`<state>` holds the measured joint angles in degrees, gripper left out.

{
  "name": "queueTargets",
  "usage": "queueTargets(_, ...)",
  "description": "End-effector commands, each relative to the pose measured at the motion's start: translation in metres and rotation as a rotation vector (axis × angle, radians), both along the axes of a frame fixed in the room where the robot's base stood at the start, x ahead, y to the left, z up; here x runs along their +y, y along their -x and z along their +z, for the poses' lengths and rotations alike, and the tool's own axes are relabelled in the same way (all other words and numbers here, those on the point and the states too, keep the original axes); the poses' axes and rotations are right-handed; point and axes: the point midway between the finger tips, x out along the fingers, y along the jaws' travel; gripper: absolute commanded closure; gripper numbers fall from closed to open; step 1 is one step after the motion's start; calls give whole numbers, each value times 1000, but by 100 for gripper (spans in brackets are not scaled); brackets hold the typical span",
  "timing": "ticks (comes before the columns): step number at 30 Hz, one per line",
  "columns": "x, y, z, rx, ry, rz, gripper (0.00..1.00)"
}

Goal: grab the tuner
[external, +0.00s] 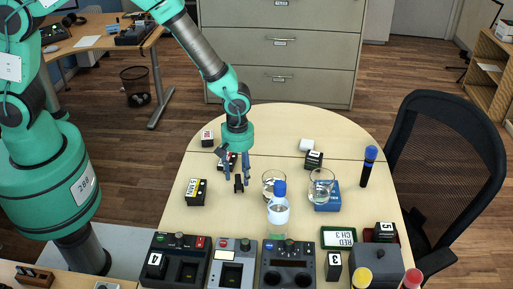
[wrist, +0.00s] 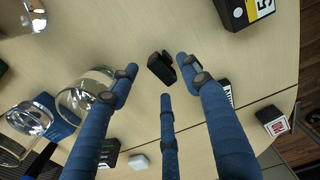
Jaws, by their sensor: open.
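The tuner appears to be a small black clip-like object (external: 239,184) lying on the round-ended table. It also shows in the wrist view (wrist: 161,67), near the top middle. My gripper (external: 236,173) has blue fingers and is open and empty, pointing down just over the small black object. In the wrist view the fingertips (wrist: 161,82) are spread around that object, with a gap on each side. I cannot tell the exact height of the fingertips above the table.
Glass cups (external: 273,184) and a blue-capped bottle (external: 278,215) stand to the right. A black box with a yellow label (external: 196,192) sits to the left. Another small black box (external: 232,163) is behind my fingers. Several control devices (external: 232,262) line the front. Bare tabletop lies in front of the object.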

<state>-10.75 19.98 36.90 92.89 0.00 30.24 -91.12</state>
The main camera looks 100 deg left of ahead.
Motion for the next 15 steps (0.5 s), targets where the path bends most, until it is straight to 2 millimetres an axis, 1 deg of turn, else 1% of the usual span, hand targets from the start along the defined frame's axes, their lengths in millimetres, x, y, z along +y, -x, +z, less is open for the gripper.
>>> queueTargets(10, 0, 0, -1, 0, 0, 0, 52)
queueTargets(15, 0, 2, -14, 2, 0, 0, 52)
